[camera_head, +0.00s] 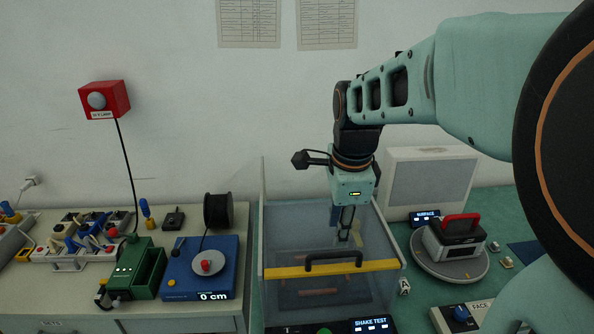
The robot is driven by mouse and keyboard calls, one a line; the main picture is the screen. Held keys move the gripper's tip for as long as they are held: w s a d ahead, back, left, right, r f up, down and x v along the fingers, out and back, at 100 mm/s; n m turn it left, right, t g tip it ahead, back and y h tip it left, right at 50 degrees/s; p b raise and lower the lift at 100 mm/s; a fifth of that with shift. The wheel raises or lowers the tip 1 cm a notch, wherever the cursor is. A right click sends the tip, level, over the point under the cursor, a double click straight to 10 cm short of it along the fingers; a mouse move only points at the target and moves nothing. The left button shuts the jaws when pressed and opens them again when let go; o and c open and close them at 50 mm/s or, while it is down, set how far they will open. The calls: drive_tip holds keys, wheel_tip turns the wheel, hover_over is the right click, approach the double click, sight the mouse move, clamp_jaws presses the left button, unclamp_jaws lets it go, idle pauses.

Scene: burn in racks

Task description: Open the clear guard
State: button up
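The clear guard (285,238) is a see-through box over the shake test station. It has a yellow bar (285,271) across its front and a black handle (333,256) on that bar. My gripper (346,237) points down, just above and apparently behind the handle's right half. I cannot tell whether its fingers touch the guard or are seen through it. No grip on the handle shows. The fingers are small and dark, so their opening is unclear.
A shake test panel (370,326) with a green button (325,331) lies in front. Left are a blue reel unit (225,255) and a green device (135,268). Right are a round turntable (450,268) with a red-handled device and a pale panel (430,175) behind.

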sight(333, 254)
drive_tip(key=f+b, duration=0.1)
drive_tip(key=f, duration=0.2)
drive_tip(key=w+f+b, duration=0.1)
drive_tip(key=f+b, duration=0.1)
drive_tip(key=w+f+b, duration=0.1)
drive_tip(key=f+b, duration=0.1)
drive_tip(key=f, duration=0.1)
drive_tip(key=shift+f, duration=0.3)
clamp_jaws()
